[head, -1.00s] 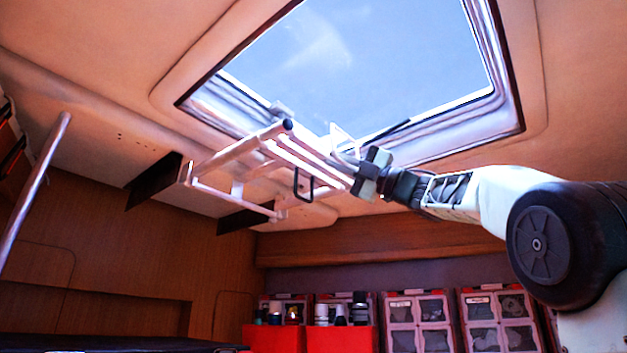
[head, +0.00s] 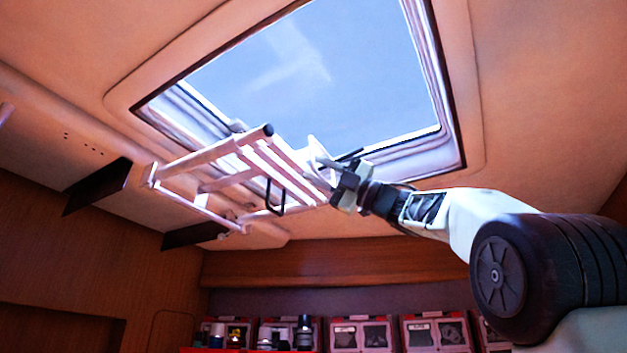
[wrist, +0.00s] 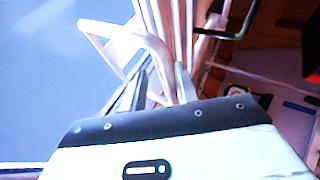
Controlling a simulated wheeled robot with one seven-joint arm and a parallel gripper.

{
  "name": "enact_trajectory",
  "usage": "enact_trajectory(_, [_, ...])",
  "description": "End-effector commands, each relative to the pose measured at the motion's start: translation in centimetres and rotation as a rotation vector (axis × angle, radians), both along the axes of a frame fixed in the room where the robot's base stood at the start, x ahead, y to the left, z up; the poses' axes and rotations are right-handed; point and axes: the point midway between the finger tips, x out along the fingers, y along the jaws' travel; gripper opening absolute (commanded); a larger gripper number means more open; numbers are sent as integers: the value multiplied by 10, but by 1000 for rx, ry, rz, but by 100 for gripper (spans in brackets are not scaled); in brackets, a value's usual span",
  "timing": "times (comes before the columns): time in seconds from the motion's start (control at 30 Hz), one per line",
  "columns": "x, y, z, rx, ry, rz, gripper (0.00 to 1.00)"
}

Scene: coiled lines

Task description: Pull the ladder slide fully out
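The ladder slide (head: 200,158) is a pale frame of tubes and rungs hanging below the roof hatch. A pale looped bar (wrist: 130,37) at its near end shows in the wrist view. My gripper (head: 328,172) is at the slide's right end, just under the hatch edge. In the wrist view my gripper (wrist: 158,88) has its fingers on either side of the bar's lower part and looks shut on it; the exact contact is partly hidden. A black loop (head: 275,196) hangs from the slide, left of my gripper.
The open roof hatch (head: 455,130) shows sky above. Two dark panels (head: 98,187) stick down from the ceiling at left. Red-framed storage boxes (head: 434,332) and several bottles (head: 304,333) line the back below. The space under the slide looks clear.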

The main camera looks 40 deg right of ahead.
Motion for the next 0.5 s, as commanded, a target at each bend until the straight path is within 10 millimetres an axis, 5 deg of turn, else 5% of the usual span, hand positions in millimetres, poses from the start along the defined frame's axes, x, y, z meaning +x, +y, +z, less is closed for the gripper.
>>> enact_trajectory(0.27, [2,-2,-6,0,7,3,30])
enact_trajectory(0.5, [-20,-23,-29,1,8,0,30])
